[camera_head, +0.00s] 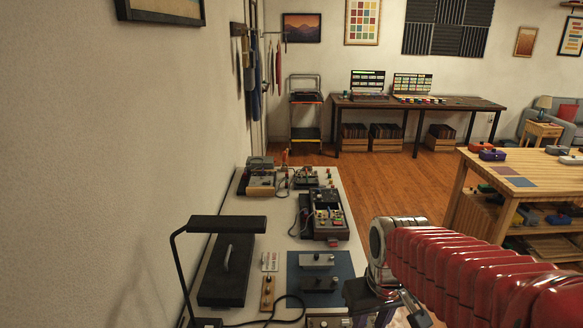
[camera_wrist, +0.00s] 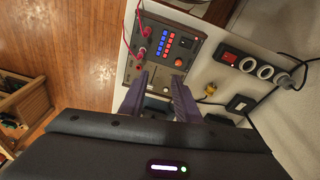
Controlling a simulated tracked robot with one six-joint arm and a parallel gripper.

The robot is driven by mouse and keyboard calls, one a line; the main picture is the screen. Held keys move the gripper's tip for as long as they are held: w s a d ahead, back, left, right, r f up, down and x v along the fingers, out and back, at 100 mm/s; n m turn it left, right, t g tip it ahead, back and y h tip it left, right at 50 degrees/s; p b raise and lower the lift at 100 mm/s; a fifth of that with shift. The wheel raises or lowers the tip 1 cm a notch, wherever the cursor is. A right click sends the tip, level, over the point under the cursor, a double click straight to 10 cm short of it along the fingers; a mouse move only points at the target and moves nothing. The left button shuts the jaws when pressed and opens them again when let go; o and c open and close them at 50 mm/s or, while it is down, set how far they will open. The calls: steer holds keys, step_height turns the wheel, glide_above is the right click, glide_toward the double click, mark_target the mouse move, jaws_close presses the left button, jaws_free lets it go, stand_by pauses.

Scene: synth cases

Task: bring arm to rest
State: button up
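My red ribbed arm (camera_head: 470,265) reaches in from the lower right in the head view, with its metal wrist end over the right edge of the white bench (camera_head: 345,205). In the wrist view my gripper (camera_wrist: 159,76) shows two purple fingers set apart, with nothing seen held between them. Beyond the fingertips is a brown-grey device (camera_wrist: 165,45) with blue and red buttons and red leads. I cannot tell whether the fingers touch it. The fingers cannot be made out clearly in the head view.
A power strip (camera_wrist: 258,66) with a cable lies on the bench. A black lamp (camera_head: 228,224), a dark case (camera_head: 226,270) and a blue mat (camera_head: 345,265) with metal boxes are near. A wooden table (camera_head: 480,165) stands right. Open wooden floor (camera_head: 395,185) lies between.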

steer(key=s+r+m+t, duration=0.2)
steer(key=s+r, duration=0.4)
steer(key=s, duration=0.3)
steer(key=shift+s+r+t, duration=0.15)
steer(key=shift+r+t, duration=0.1)
steer(key=shift+t, duration=0.55)
steer(key=shift+d, duration=0.1)
stand_by(1.7)
